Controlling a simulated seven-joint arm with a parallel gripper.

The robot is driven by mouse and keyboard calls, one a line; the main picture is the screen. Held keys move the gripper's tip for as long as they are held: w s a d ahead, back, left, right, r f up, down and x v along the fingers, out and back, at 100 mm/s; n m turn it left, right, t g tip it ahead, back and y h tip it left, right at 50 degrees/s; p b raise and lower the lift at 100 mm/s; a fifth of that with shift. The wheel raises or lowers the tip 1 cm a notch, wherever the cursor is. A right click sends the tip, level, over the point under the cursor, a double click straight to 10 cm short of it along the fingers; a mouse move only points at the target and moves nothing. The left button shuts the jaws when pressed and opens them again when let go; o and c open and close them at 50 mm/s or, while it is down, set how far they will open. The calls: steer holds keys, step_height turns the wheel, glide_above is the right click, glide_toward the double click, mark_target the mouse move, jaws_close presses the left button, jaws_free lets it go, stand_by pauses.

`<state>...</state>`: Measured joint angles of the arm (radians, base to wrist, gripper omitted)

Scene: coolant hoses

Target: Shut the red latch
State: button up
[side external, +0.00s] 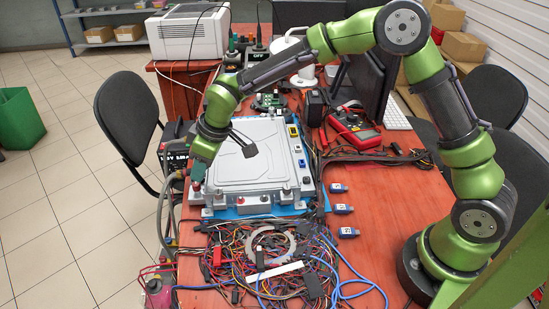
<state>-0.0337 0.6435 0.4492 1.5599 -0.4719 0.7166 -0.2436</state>
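A silver metal housing (250,160) lies on a blue mat on the table. My gripper (198,178) points down at the housing's front left corner, beside the coolant hoses (162,205). A small red part (185,172) shows close to the gripper's left side. It may be the red latch, but it is too small to tell, and whether it is open or shut does not show. Another small red part (265,198) sits on the housing's front edge. My gripper's fingertips are small and partly hidden, so I cannot tell whether they are open or touching anything.
Tangled wires (260,265) cover the table in front of the housing. Blue connectors (343,208) lie to its right. A red multimeter (355,130) and a monitor stand behind. A black chair (128,115) is close on the left. Some bare red table (385,200) shows at right.

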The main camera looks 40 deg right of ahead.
steer(key=v, duration=1.2)
steer(key=s+d+r+m+t, duration=0.1)
steer(key=s+d+m, duration=0.4)
steer(key=s, duration=0.6)
steer(key=s+d+r+m+t, duration=0.2)
steer(key=s+d+m, duration=0.4)
steer(key=s+d, duration=0.3)
steer(key=s+r, duration=0.1)
steer(key=s, duration=0.2)
steer(key=shift+d+h, duration=0.3)
steer(key=shift+r, duration=0.15)
